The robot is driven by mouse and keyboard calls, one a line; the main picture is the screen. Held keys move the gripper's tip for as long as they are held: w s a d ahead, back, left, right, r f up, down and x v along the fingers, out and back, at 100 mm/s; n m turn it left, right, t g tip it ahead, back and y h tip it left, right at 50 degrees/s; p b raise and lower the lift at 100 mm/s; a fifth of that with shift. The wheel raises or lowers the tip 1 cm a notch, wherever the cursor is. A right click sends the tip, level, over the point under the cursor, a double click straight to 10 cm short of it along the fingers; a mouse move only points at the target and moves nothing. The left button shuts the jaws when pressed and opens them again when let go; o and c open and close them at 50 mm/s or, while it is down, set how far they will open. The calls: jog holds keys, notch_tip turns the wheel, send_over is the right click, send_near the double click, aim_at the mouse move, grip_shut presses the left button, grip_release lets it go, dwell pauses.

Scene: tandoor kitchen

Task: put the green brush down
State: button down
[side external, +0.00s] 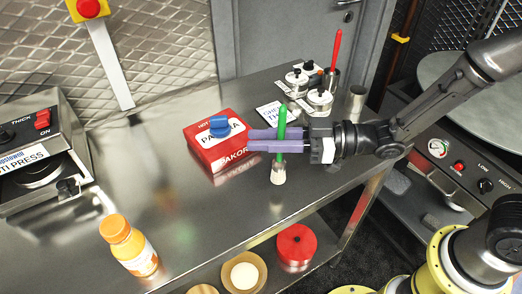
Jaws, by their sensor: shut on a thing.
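My gripper (278,141) reaches in from the right with its purple fingers pointing left. It is shut on the green brush (281,124). The brush is upright, green handle at the top between the fingers and pale bristle end (278,176) pointing down. The bristle end is close to the steel counter (190,229); I cannot tell whether it touches. The fingertips are near the front right of a red box (212,150), and I cannot tell if they touch it.
A blue object (220,126) sits on the red box. White-lidded containers (319,100) and a metal cup with a red-handled tool (335,52) stand behind my gripper. An orange bottle (129,246) is at front left, a press (40,140) at left. The counter's middle is clear.

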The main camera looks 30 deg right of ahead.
jog(key=shift+w+a+f, duration=0.1)
jog(key=shift+w+f, duration=0.05)
jog(key=shift+f, duration=0.8)
jog(key=shift+w+a+f, duration=0.1)
jog(key=shift+f, duration=0.8)
jog(key=shift+f, duration=0.2)
jog(key=c, duration=0.8)
grip_release()
jog(key=shift+o, duration=0.2)
jog(key=shift+r, duration=0.1)
